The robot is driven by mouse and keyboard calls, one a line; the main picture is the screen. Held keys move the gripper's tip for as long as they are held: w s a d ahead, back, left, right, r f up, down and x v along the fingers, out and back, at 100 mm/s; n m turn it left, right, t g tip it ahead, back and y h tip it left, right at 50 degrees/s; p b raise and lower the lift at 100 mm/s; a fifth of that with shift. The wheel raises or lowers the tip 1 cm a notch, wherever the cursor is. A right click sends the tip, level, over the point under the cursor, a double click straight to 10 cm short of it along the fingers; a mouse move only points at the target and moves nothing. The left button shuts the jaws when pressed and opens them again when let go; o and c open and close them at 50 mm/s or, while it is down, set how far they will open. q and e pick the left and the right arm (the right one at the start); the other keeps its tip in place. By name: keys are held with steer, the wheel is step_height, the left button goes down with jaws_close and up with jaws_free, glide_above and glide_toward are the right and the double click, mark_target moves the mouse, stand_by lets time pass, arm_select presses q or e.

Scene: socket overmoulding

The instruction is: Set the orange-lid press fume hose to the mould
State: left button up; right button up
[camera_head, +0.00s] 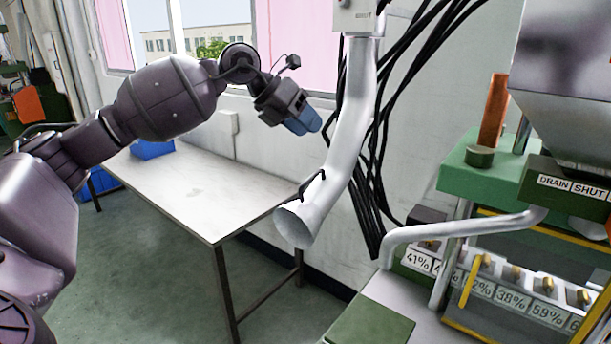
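A pale grey fume hose (350,130) hangs from a box on the wall. Its flared open mouth (294,226) faces down and left, beside the table's right edge. A thin black handle (312,188) sits on the hose just above the mouth. My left gripper (304,121) has blue fingers, is left of the hose's upper part and well above the handle, and appears apart from the hose. Whether its fingers are parted is unclear. A green press (480,180) with an upright orange part (493,112) stands at right. I cannot make out the mould. My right gripper is out of view.
A white-topped table (200,190) stands below my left arm, with a blue bin (152,148) at its far end. Black cables (385,120) hang behind the hose. A bent grey pipe (460,228) and a row of percentage-labelled valves (515,299) stand at right.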

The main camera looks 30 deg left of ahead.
arm_select(q)
steer(key=s+a+f+n+g+y, duration=0.2)
steer(key=a+f+y, duration=0.2)
steer(key=a, duration=0.1)
steer(key=x, duration=1)
steer(key=shift+w+d+f, duration=0.1)
steer(key=shift+d+f, duration=0.15)
steer(key=shift+f, duration=0.1)
jaws_close()
